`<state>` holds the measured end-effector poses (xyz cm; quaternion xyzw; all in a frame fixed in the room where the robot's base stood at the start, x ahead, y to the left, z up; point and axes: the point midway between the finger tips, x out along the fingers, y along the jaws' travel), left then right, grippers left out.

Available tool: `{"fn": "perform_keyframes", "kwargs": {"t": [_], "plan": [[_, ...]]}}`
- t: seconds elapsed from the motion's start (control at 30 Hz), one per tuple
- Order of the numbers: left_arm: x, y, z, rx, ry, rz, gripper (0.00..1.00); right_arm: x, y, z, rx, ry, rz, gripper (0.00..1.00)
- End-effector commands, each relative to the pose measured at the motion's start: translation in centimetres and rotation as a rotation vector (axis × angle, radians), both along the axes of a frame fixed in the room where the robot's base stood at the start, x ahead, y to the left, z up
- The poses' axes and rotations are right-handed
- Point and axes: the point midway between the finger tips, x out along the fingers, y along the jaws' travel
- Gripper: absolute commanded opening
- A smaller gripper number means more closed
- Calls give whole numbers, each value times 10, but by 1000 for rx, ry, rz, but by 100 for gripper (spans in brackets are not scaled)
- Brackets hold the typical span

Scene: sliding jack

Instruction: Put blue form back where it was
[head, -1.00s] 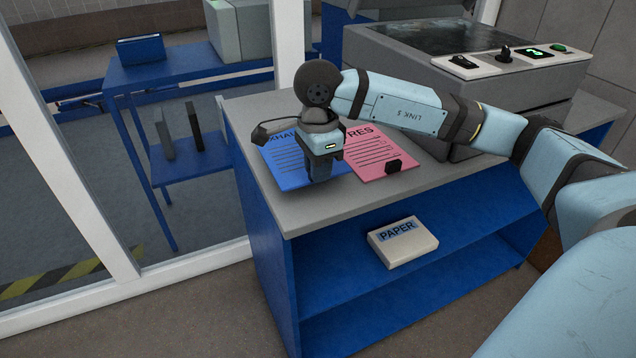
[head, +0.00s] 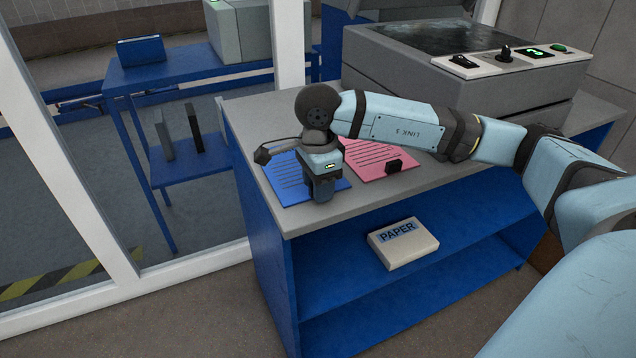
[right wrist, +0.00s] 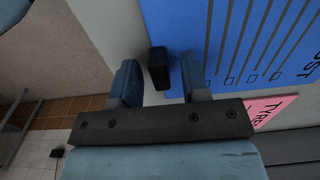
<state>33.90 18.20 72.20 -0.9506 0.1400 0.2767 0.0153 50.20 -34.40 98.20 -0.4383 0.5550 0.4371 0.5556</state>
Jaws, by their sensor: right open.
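The blue form (head: 287,185) lies on the grey counter top, at the left beside the pink form (head: 372,158). My right gripper (head: 322,194) points down over the near right part of the blue form and hides part of it. In the right wrist view, its two fingers (right wrist: 160,82) are apart. A small black block (right wrist: 158,68) at the edge of the blue form (right wrist: 225,45) shows between them, with gaps on both sides. A similar black block (head: 394,166) stands on the pink form. My left gripper is out of view.
A grey machine (head: 455,85) with a control panel stands at the back right of the counter. A paper pack (head: 403,243) lies on the blue shelf below. A white window frame (head: 290,75) rises behind the counter's left end.

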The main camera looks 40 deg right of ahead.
Motion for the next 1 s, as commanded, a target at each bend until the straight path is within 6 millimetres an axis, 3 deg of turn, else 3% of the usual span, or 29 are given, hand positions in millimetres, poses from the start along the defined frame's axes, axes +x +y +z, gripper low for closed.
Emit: {"fn": "perform_keyframes", "kwargs": {"t": [0.17,0.5,0.73,0.87,0.97,1.0], "plan": [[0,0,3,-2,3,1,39,0,0,10,1,-2,0,42],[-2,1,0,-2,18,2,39,1,1,80,1,-5,2,42],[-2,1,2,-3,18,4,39,0,0,115,1,-2,0,42],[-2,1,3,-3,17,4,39,0,5,118,18,5,5,42],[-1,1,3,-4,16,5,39,-5,30,102,122,43,30,42],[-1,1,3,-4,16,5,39,-9,47,92,198,68,40,42]]}}
